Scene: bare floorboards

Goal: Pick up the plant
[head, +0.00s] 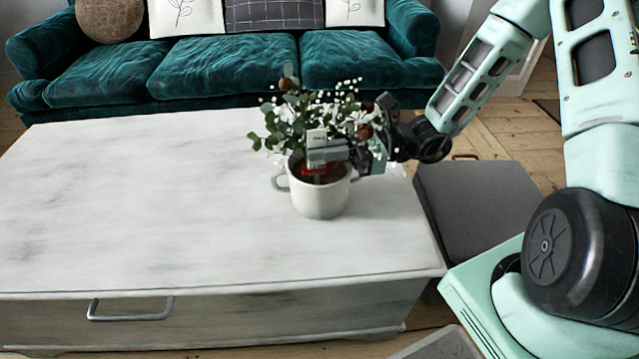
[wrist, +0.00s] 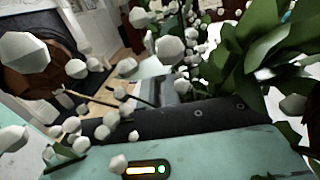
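The plant (head: 290,122) has green leaves, small white blossoms and brown round heads. It stands upright in a white mug-like pot (head: 319,199) with a handle on its left, near the right end of the white table. My gripper (head: 322,155) reaches in from the right, at the plant's stems just above the pot's rim. In the wrist view, white buds (wrist: 170,50) and green leaves (wrist: 265,50) crowd close around the gripper. The leaves and blossoms hide the fingertips, so I cannot tell whether they are open or shut, or touching the stems.
The white table (head: 130,200) is bare to the left of the plant and has a drawer handle (head: 130,312) in front. A teal sofa (head: 225,68) with cushions stands behind it. A dark grey box-like piece (head: 480,205) stands right of the table.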

